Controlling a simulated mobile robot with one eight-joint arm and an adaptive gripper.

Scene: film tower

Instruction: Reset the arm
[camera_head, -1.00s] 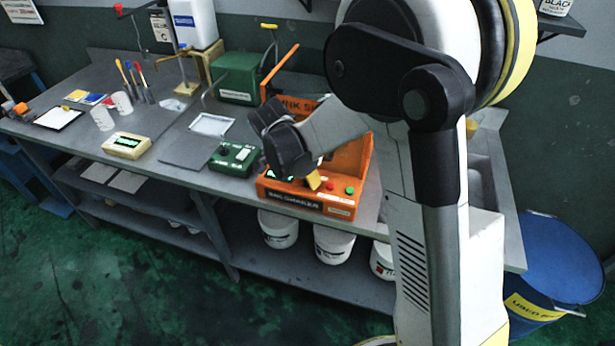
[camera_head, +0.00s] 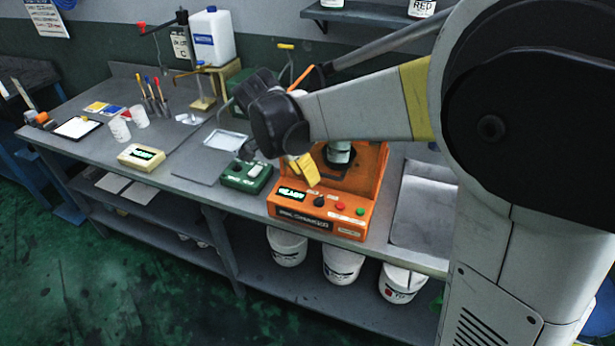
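My arm reaches in from the right and its forearm spans above the workbench. Its dark wrist hangs over the bench, just left of the orange ink shaker (camera_head: 350,222). A yellow part, which looks like my gripper (camera_head: 304,170), shows below the wrist in front of the shaker. The view does not show whether its fingers are apart or together. I see nothing clearly held. A white and dark container (camera_head: 339,153) stands inside the shaker, partly hidden by my arm.
The bench holds a green control box (camera_head: 246,177), a cream scale (camera_head: 141,157), paper cups (camera_head: 119,129), a clipboard (camera_head: 77,127) and a white jug (camera_head: 213,37). A grey sink (camera_head: 422,210) is right of the shaker. White buckets (camera_head: 287,246) stand on the lower shelf.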

